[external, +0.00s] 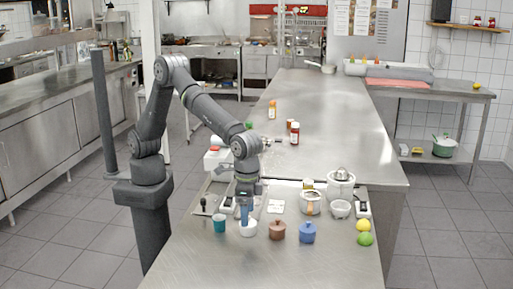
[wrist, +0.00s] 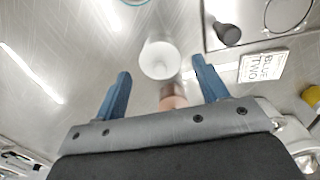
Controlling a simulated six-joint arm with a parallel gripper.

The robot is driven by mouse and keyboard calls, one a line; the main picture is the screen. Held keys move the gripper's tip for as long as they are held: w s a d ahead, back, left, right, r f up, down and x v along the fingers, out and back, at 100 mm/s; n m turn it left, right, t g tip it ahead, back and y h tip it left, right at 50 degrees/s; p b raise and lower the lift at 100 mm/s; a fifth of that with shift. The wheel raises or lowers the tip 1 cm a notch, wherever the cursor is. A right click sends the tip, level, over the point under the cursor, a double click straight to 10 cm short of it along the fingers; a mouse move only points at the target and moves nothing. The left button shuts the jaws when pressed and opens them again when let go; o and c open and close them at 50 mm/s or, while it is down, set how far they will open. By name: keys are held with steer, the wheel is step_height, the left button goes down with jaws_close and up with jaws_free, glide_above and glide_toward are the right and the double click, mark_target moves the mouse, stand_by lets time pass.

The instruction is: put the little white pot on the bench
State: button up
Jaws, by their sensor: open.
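The little white pot (external: 248,229) stands on the steel bench (external: 215,262), in a row between a teal cup and a brown pot. In the wrist view the white pot (wrist: 160,60) shows as a pale round shape between and just beyond the blue fingertips. My gripper (external: 246,217) points down right over it in the external view, fingers apart. My gripper (wrist: 161,68) is open in the wrist view with nothing clearly held. Whether the fingers touch the pot I cannot tell.
The teal cup (external: 219,223) is close on the left, the brown pot (external: 277,229) close on the right, then a blue pot (external: 307,232). A lemon (external: 363,225) and a lime (external: 365,239) lie at the right. A printed card (wrist: 262,67) lies nearby. The front bench is clear.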

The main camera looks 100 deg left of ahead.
step_height(320, 180, up, 8)
steer(key=shift+f, duration=0.15)
stand_by(0.4)
step_height(320, 180, down, 12)
steer(key=shift+r, duration=2.05)
steer(key=shift+f, duration=0.1)
